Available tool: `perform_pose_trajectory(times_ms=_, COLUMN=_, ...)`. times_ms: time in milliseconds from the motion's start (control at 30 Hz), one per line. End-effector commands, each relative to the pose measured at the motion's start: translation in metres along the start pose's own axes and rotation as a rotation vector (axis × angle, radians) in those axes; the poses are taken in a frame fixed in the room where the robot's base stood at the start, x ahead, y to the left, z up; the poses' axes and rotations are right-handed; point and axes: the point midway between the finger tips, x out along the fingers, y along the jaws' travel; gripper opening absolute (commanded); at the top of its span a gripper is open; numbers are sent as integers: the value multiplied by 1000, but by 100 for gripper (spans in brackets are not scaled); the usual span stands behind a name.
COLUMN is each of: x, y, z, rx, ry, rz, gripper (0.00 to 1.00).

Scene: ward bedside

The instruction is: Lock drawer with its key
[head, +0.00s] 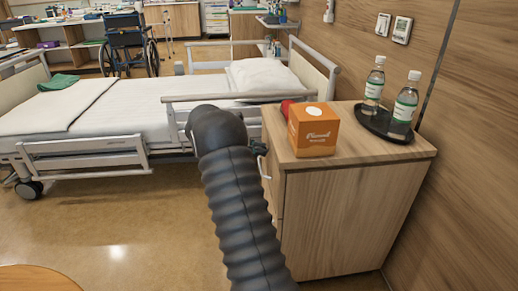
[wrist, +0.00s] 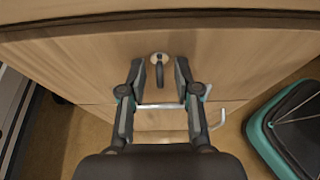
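The wooden bedside cabinet (head: 345,220) stands right of the bed in the head view. Its drawer front (wrist: 90,60) fills the upper part of the wrist view. A silver round lock (wrist: 160,57) sits near the drawer's top edge, with a dark looped key (wrist: 159,75) at it. How deep the key sits cannot be told. My gripper (wrist: 158,80) is open, its two fingers left and right of the key with a gap on each side. In the head view my arm hides the drawer front and most of the gripper.
On the cabinet top are an orange box (head: 313,130), a red item (head: 287,107) and a dark tray (head: 365,122) with two bottles. The bed (head: 120,105) is close on the left. A teal-edged container (wrist: 290,125) is low at right. A metal handle (wrist: 219,119) sticks out below the lock.

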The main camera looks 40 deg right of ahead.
Motion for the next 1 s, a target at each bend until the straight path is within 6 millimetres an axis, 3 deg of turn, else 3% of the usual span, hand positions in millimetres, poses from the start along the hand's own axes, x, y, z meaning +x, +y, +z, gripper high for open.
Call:
perform_pose_trajectory(times_ms=100, x=0, y=0, z=0, rx=0, ry=0, rz=0, gripper=32)
perform_pose_trajectory(times_ms=233, x=0, y=0, z=0, rx=0, ry=0, rz=0, gripper=2)
perform_pose_trajectory(times_ms=267, x=0, y=0, z=0, rx=0, ry=0, rz=0, gripper=0)
perform_pose_trajectory(times_ms=667, x=0, y=0, z=-1, rx=24, ry=1, rz=10, gripper=0)
perform_pose_trajectory(times_ms=1000, x=1, y=-2, z=-4, rx=208, ry=0, rz=87, gripper=0)
